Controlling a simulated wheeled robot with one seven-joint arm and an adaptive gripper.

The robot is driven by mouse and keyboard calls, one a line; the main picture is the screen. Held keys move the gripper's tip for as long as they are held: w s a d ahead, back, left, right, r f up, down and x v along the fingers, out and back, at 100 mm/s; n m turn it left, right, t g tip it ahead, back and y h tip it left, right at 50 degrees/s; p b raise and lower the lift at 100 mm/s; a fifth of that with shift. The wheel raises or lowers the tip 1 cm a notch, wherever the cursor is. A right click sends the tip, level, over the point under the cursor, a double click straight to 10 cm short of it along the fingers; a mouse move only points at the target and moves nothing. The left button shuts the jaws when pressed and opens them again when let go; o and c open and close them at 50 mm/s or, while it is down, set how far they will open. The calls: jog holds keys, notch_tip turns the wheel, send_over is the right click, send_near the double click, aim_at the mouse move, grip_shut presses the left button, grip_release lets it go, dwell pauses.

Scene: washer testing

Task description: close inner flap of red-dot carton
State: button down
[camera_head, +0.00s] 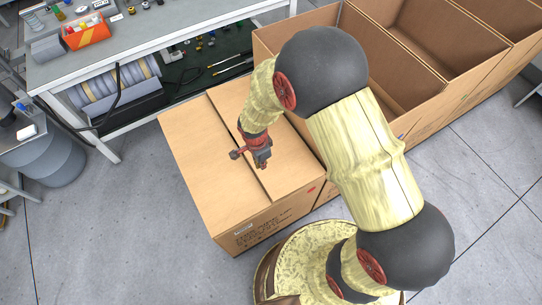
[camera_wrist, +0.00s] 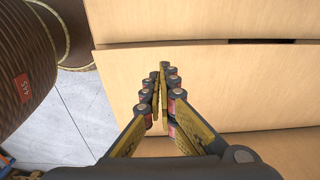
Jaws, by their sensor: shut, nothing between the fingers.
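The red-dot carton (camera_head: 195,160) stands on the floor, with a small red mark (camera_head: 311,190) on its front side near the right corner. Two long top flaps lie about flat with a narrow dark seam between them; I cannot tell whether an inner flap lies beneath. My gripper (camera_head: 263,165) is over the carton top, near the seam and the right-hand flap (camera_head: 290,155). In the wrist view my gripper (camera_wrist: 163,72) is shut and empty, pointing at a tan flap panel (camera_wrist: 215,85). I cannot tell if the fingertips touch it. A dark gap (camera_wrist: 262,41) shows beyond them.
Open empty cartons (camera_head: 430,45) stand in a row at the upper right. A workbench (camera_head: 150,50) with a lower shelf is behind the carton, and a grey drum (camera_head: 50,155) is at the left. The floor (camera_head: 120,240) at front left is clear.

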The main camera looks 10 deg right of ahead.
jog(key=shift+s+a+f+b, duration=0.1)
jog(key=shift+a+f+b, duration=0.35)
jog(key=shift+f, duration=0.5)
jog(key=shift+s+a+f+b, duration=0.1)
jog(key=shift+a+f+b, duration=0.15)
jog(key=shift+f+b, duration=0.55)
jog(key=shift+s+a+f+b, duration=0.1)
jog(key=shift+a+f+b, duration=0.25)
jog(key=shift+f, duration=0.8)
